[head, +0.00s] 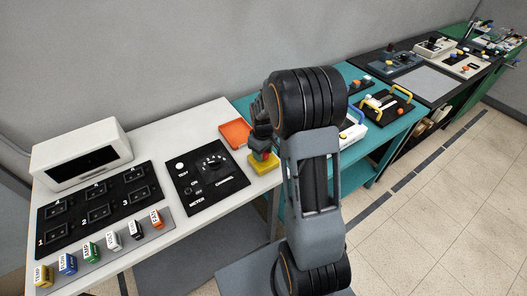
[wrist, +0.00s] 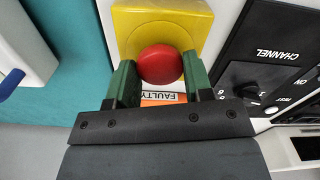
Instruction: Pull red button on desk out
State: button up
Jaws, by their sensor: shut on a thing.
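The red button (wrist: 160,64) is round and sits on a yellow box (wrist: 190,16) on the white desk. In the wrist view my gripper (wrist: 160,75) has its two green fingers on either side of the red button, shut on it. An orange and white label reading "FAULTY" (wrist: 163,98) lies just below the button, partly hidden by my gripper. In the head view the yellow box (head: 263,166) is at the right end of the white desk (head: 195,133), with my gripper (head: 262,152) over it; the button is mostly hidden there.
A black meter panel (head: 205,177) with a dial lies left of the yellow box. An orange tray (head: 236,133) lies behind it. A white box (head: 82,152) and a row of coloured labelled blocks (head: 112,240) are further left. A teal desk (head: 367,137) adjoins on the right.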

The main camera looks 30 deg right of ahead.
jog(key=shift+c, duration=1)
notch_tip(320, 180, up, 2)
jog(key=shift+r+p, duration=0.1)
jog(key=shift+p, duration=0.35)
jog(key=o, duration=1.3)
notch_tip(320, 180, up, 14)
jog(key=b, duration=0.1)
jog(key=shift+f, duration=0.2)
